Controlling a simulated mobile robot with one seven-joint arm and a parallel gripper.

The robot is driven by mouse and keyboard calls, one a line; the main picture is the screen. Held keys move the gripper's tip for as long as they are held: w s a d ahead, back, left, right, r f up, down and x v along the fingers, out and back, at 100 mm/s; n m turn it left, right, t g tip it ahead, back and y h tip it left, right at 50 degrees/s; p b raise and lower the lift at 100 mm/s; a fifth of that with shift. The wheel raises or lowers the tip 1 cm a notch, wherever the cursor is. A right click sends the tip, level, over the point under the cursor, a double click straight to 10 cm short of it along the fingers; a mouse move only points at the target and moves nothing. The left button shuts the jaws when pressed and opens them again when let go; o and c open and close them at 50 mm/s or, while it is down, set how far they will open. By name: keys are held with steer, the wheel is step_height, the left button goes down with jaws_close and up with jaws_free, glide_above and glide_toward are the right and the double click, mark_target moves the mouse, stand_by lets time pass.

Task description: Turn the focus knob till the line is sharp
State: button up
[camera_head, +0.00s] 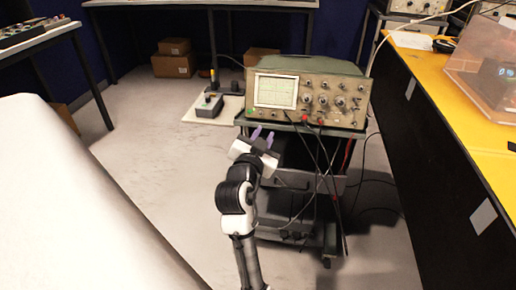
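An oscilloscope (335,68) stands on top of a dark cart. Its lit screen (276,91) is on the left of its front panel, and I cannot tell at this size how sharp the line is. Several knobs (323,100) sit to the right of the screen; their labels are too small to read, so I cannot tell which is the focus knob. My gripper (263,134) is just below and in front of the screen, its two purple fingers apart and pointing up toward the panel. It appears empty, and no contact with a knob shows.
Cables (318,150) hang from the panel down the front of the cart (307,182). A yellow-topped bench (440,82) stands to the right, a white surface (70,200) at left. Behind are a small device (209,105) on a board and cardboard boxes (173,63).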

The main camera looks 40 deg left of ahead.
steer(key=v, duration=0.5)
stand_by(0.4)
